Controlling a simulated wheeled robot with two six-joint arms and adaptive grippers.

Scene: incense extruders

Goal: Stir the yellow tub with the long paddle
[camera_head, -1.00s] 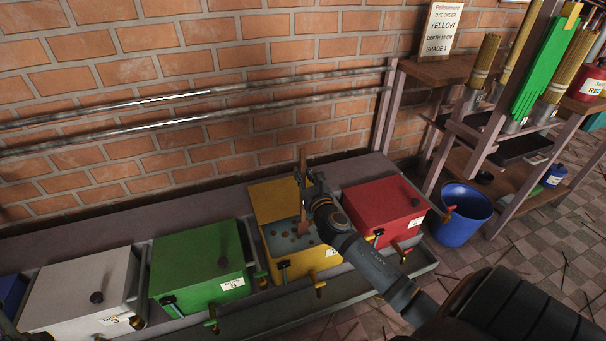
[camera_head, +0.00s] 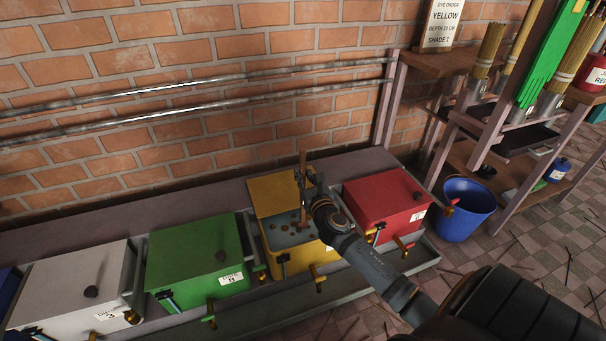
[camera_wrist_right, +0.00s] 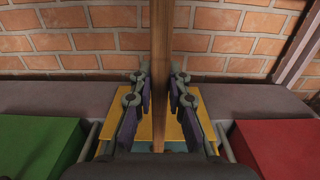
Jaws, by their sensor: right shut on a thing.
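The yellow tub (camera_head: 318,254) stands between the green and red tubs with its lid (camera_head: 272,192) raised at the back. Greyish liquid (camera_head: 288,236) with several brown bits shows inside. My right gripper (camera_head: 304,182) is above the tub's right part. It is shut on the long wooden paddle (camera_head: 302,160), which stands about upright. In the right wrist view the paddle (camera_wrist_right: 158,50) runs between the two fingers (camera_wrist_right: 158,95). My left gripper is not in view.
A green tub (camera_head: 195,255), a white tub (camera_head: 70,285) and a red tub (camera_head: 385,205) have closed lids. Taps stick out in front. Metal rails (camera_head: 200,98) run along the brick wall. A blue bucket (camera_head: 465,210) and a rack (camera_head: 425,65) stand at right.

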